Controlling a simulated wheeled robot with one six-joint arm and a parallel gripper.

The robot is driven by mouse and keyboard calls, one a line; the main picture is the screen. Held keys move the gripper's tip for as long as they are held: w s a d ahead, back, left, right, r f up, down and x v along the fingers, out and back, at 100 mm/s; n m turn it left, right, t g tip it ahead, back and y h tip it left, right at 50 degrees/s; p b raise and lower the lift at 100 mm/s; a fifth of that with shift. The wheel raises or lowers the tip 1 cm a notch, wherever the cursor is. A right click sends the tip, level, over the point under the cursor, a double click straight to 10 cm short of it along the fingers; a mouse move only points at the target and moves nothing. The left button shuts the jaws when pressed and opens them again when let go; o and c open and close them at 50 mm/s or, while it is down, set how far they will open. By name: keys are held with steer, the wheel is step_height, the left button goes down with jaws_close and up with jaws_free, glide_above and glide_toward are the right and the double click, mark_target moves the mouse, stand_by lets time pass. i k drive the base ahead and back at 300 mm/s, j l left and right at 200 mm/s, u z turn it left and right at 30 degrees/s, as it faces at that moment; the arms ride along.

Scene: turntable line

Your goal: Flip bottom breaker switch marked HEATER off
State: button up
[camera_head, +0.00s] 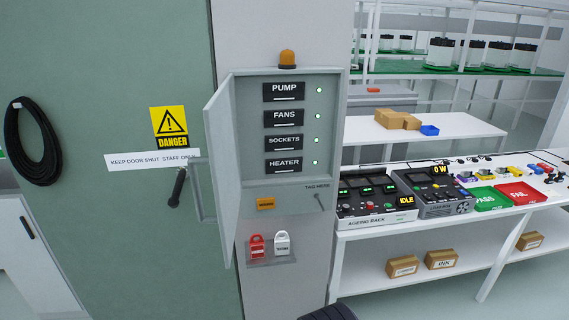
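The breaker panel (341,130) is a grey wall box with its door (217,160) swung open to the left. Inside are black labelled breakers stacked from PUMP (284,91) through FANS (284,118) and SOCKETS (284,142) to HEATER (284,165) at the bottom. A green light glows beside each one, including the HEATER light (315,163). The switch levers are too small to read; a thin pale bar shows on each breaker. My gripper is not in view.
An orange beacon (287,58) tops the box. A white bench (430,222) with equipment stands to the right.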

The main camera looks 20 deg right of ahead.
mark_target(282, 165)
steer(key=i+j, duration=0.25)
steer(key=i, duration=0.15)
steer(key=i+j, duration=0.3)
steer(key=i, duration=0.1)
